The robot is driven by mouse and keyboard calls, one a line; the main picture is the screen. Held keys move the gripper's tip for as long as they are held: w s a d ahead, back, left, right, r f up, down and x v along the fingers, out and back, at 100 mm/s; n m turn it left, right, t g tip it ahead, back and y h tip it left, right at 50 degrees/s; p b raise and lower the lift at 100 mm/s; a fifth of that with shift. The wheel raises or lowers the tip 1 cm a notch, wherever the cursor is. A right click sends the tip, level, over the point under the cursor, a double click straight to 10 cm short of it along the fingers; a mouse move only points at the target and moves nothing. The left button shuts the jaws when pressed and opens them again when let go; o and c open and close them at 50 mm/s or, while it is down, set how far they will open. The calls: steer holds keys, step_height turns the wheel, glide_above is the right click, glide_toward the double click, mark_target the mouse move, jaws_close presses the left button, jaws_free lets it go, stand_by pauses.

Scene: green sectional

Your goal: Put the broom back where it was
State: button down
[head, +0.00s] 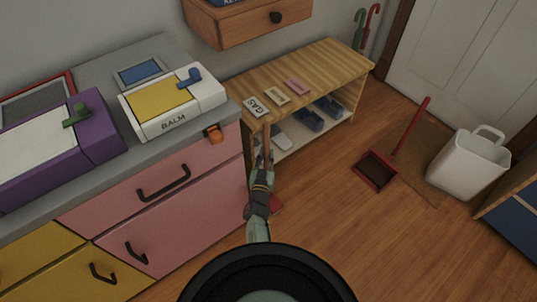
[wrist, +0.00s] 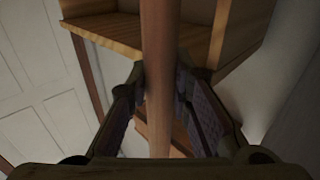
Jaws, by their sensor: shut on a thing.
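My gripper (head: 263,160) is by the right end of the pink cabinet, in front of the wooden shelf bench. It is shut on the brown wooden handle of the broom (head: 267,136). In the wrist view the broom handle (wrist: 160,100) runs upright through the picture between the two fingers (wrist: 162,72). The broom's lower end is not clear. A small red patch shows on the floor beside my arm at the cabinet's foot, and I cannot tell whether it belongs to the broom.
The wooden shelf bench (head: 345,62) stands against the wall, with small boxes on top. The pink cabinet (head: 185,215) is close on the left. A red dustpan (head: 376,170) and a white bin (head: 467,165) stand right. Open floor lies between.

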steer(key=shift+r, duration=0.1)
steer(key=shift+f, duration=0.2)
steer(key=c, duration=1.4)
jaws_free()
steer(key=shift+c, duration=0.2)
steer(key=shift+r, duration=0.2)
